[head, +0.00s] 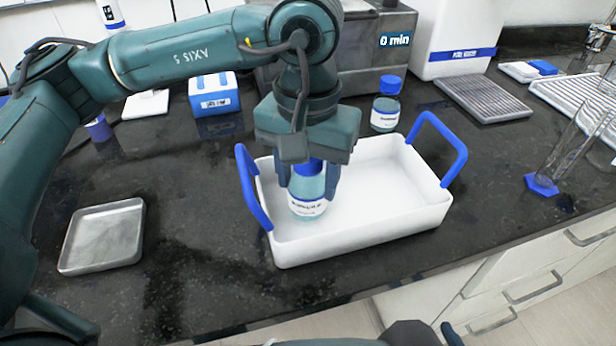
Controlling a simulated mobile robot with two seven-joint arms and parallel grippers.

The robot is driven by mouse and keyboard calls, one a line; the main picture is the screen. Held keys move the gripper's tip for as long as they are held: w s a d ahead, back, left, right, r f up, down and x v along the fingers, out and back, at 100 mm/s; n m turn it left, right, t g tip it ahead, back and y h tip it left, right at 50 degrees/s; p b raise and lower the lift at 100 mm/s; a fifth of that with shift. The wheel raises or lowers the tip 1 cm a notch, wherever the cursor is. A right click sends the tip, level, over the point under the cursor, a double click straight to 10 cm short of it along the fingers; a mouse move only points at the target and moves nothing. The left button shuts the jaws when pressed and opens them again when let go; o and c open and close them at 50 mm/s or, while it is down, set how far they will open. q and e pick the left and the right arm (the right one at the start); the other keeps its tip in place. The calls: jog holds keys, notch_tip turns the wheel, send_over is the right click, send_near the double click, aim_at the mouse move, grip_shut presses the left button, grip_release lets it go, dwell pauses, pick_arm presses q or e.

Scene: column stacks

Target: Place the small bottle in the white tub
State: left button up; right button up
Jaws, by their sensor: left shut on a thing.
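The small bottle (308,206) is clear, with a blue cap and a white label with a blue band. The white tub (356,236) has blue handles at its left and right ends and stands on the dark counter. My left gripper (313,184) points down over the left part of the tub and is shut on the bottle, which is upright. The bottle's lower part is inside the tub's walls near the left end. I cannot tell whether its base touches the tub floor. The gripper partly hides the cap.
Another blue-capped bottle (385,108) stands behind the tub. A metal tray (103,236) lies at the left, and a blue and white box (214,93) is behind. A glass cylinder with a blue foot (541,185) stands at the right. The tub's right part is empty.

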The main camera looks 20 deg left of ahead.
pick_arm(q)
jog(key=shift+f, duration=0.35)
jog(key=shift+f, duration=0.1)
jog(key=shift+f+b, duration=0.2)
jog(key=shift+b, duration=0.15)
jog(key=o, duration=1.1)
jog(key=shift+r, duration=0.15)
notch_tip(320, 180, up, 12)
jog(key=shift+r+p, duration=0.15)
jog(key=shift+p, duration=0.55)
